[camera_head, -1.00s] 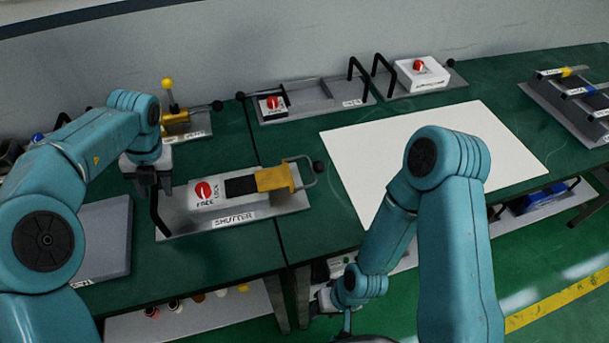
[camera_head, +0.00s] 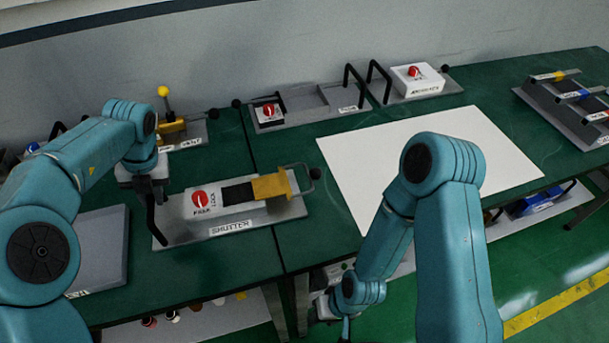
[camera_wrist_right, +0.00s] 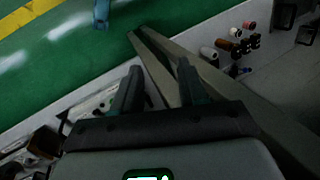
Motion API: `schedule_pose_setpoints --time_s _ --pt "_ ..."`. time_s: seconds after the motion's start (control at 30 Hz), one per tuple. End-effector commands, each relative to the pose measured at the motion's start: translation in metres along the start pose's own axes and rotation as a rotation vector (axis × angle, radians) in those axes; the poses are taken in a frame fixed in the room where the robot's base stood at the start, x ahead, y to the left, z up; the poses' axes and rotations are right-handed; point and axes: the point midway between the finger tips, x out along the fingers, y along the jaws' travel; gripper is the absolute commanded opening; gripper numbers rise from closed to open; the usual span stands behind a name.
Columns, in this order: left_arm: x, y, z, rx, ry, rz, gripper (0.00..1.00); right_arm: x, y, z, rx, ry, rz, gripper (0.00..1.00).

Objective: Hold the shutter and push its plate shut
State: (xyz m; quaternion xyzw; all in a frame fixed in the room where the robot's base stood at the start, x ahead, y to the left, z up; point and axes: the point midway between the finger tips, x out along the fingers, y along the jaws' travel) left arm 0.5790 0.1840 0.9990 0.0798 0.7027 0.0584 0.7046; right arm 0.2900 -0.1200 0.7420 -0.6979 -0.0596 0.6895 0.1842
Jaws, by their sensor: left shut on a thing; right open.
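The shutter (camera_head: 222,232) lies on the green table left of centre in the head view. It has a grey base, a white block with a red knob (camera_head: 200,198) marked FREE and LOCK, a black strip, a yellow plate (camera_head: 271,186) and a wire handle with a black ball at its right end. My left gripper (camera_head: 155,192) is shut on the black handle (camera_head: 155,222) at the shutter's left end. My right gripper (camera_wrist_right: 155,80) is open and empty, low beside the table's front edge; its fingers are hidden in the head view.
A white sheet (camera_head: 430,165) covers the table to the right of the shutter. Other devices with black handles (camera_head: 325,98) stand along the back. A grey plate (camera_head: 98,240) lies at the left. A shelf with small items (camera_head: 200,315) runs below the table.

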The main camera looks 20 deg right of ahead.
Motion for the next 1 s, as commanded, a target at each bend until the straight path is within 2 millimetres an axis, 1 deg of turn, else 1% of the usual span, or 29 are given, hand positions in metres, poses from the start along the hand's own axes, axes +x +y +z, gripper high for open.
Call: schedule_pose_setpoints --time_s 0.5,0.53,0.57,0.6,0.63,0.67,0.77,0.87,0.9,0.97,1.0 --pt "0.002 -0.005 0.0 0.001 0.002 -0.001 0.0 -0.004 -0.002 0.0 0.0 0.0 0.0 0.43" --pt "0.002 -0.005 0.0 0.001 0.002 -0.001 0.0 -0.004 -0.001 0.0 0.0 0.0 0.0 0.39" --pt "0.003 -0.005 0.0 0.001 0.002 -0.001 0.0 -0.003 -0.001 0.0 0.0 0.0 0.0 0.3" --pt "0.003 -0.005 0.0 0.001 0.003 -0.001 0.0 -0.003 0.0 -0.001 -0.004 0.002 0.0 0.17" --pt "0.003 -0.005 0.0 0.002 0.003 -0.001 0.0 -0.004 0.001 -0.003 -0.009 0.006 0.001 0.07" --pt "0.003 -0.005 0.0 0.002 0.003 -0.002 0.0 -0.004 0.003 -0.005 -0.017 0.011 0.001 0.0" --pt "0.003 -0.005 -0.001 0.002 0.004 -0.002 0.0 -0.008 0.018 -0.021 -0.081 0.045 0.009 0.0" --pt "0.004 -0.006 -0.001 0.002 0.005 -0.002 0.0 -0.016 0.048 -0.045 -0.198 0.096 0.035 0.0" --pt "0.004 -0.006 -0.001 0.003 0.005 -0.002 0.0 -0.021 0.063 -0.056 -0.255 0.12 0.053 0.0" --pt "0.004 -0.006 -0.001 0.003 0.005 -0.002 0.0 -0.029 0.089 -0.07 -0.346 0.149 0.088 0.0" --pt "0.004 -0.006 -0.001 0.003 0.006 -0.002 0.0 -0.035 0.108 -0.078 -0.407 0.165 0.116 0.0"
